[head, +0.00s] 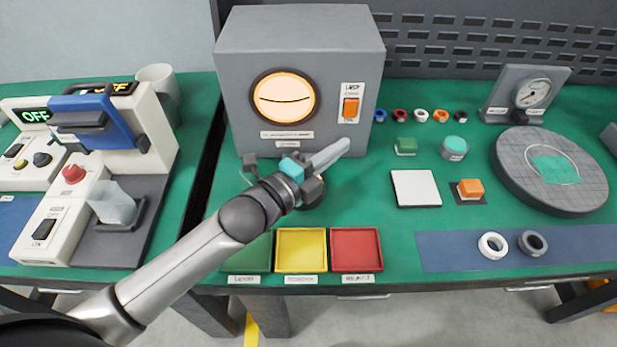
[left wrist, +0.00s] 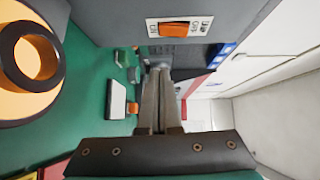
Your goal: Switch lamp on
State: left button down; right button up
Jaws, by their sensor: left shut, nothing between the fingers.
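The grey lamp box (head: 300,75) stands at the back of the green table. Its round window (head: 284,97) looks bright and cream-coloured, with a dark line across it. To the right of the window is an orange rocker switch (head: 350,107) on a white labelled plate; it also shows at the top of the left wrist view (left wrist: 174,29). My left gripper (head: 343,146) is shut and empty, in front of the box and below the switch. Its fingertips (left wrist: 160,70) look apart from the switch. My right gripper is not in view.
Yellow (head: 302,268) and red (head: 379,244) trays lie at the front edge. A white pad (head: 416,203) and an orange button (head: 470,188) are to the right. A round grey plate (head: 510,180) and a gauge (head: 535,93) stand farther right. A white machine (head: 160,125) stands left.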

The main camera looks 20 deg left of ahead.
pick_arm(q)
jog(key=v, duration=0.3)
jog(key=f+v, duration=0.1)
jog(key=v, duration=0.1)
jog(key=shift+a+p, duration=0.3)
jog(key=shift+a, duration=0.25)
jog(key=shift+v, duration=0.85)
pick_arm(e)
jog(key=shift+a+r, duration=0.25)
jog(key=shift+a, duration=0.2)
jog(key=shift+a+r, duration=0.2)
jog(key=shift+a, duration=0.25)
pick_arm(q)
jog(key=shift+s+f, duration=0.1)
